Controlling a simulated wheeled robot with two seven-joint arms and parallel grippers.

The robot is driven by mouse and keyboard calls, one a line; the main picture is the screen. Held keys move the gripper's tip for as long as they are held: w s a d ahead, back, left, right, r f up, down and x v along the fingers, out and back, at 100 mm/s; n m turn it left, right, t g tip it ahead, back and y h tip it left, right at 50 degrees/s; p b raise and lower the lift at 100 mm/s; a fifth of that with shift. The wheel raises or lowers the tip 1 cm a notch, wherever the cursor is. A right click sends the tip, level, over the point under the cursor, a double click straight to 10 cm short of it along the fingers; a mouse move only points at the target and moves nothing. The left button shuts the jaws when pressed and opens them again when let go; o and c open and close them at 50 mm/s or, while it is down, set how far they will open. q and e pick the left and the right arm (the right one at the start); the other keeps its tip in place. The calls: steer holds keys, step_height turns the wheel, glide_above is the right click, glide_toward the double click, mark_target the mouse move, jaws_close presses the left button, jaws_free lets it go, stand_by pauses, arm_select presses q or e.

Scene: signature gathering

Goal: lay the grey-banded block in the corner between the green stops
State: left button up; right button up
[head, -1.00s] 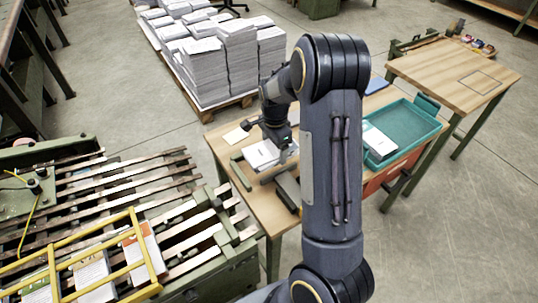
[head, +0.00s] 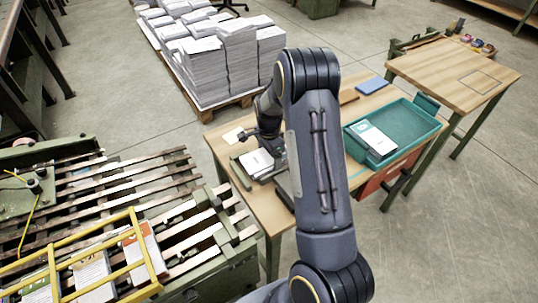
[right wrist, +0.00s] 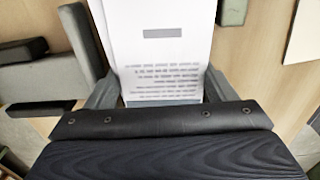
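The grey-banded block (right wrist: 160,55) is white with a grey band and printed lines. It lies between the two fingers of my right gripper (right wrist: 160,90), which touch its sides. In the head view the block (head: 256,162) is at the table's left end, low beside the green stops (head: 241,175); my arm hides its right part. In the right wrist view one stop (right wrist: 84,42) runs close along the block's left side, and green shows at the upper right (right wrist: 232,12). The block's far end is out of that view. My right gripper (head: 268,140) is partly hidden. My left gripper is not in view.
A teal tray (head: 432,128) with a white-and-green block (head: 371,138) stands right of my arm. A blue item (head: 371,86) and a cream paper (head: 232,135) lie on the table. The slatted conveyor (head: 120,190) is at left; paper stacks (head: 238,60) stand behind.

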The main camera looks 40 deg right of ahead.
steer(key=shift+o, duration=0.7)
steer(key=shift+r+p, duration=0.3)
step_height(320, 180, up, 11)
steer(key=s+a+r+n+t+y, duration=0.2)
steer(key=s+a+r+n, duration=0.25)
steer(key=s+r, duration=0.2)
steer(key=s+a+r+n+t+y, duration=0.1)
steer(key=s+a+r+n, duration=0.1)
steer(key=s+a+n, duration=0.4)
steer(key=s+a+r+n+t, duration=0.1)
steer(key=s+a+n+t, duration=0.1)
steer(key=s+a+n, duration=0.5)
steer(key=s+a, duration=0.2)
steer(key=s, duration=0.3)
steer(key=shift+s+a+r+t+y, duration=0.15)
steer(key=shift+a+r+t+y, duration=0.15)
steer(key=shift+r+y, duration=0.1)
